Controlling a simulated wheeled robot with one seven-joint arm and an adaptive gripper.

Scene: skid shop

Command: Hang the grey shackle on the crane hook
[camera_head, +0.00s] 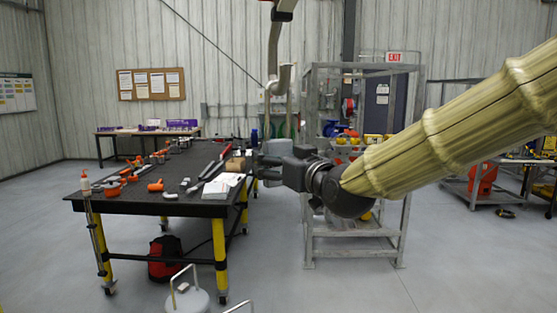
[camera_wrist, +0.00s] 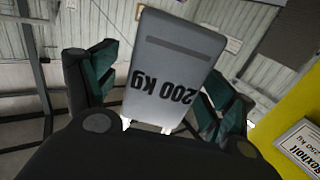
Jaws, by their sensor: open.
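A gap shows at the left finger; contact at the right cannot be told. I cannot tell whether this block is the grey shackle. A grey hanging fixture with a bent lower end (camera_head: 284,78) comes down above the gripper; whether it is the crane hook is unclear.
The work table (camera_head: 125,200) holds several orange and grey parts, papers and a box. A grey metal frame (camera_head: 309,220) stands behind my arm. A yellow surface with a label (camera_wrist: 298,145) lies at the wrist view's right. Grey handled objects (camera_head: 188,299) stand on the floor in front.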

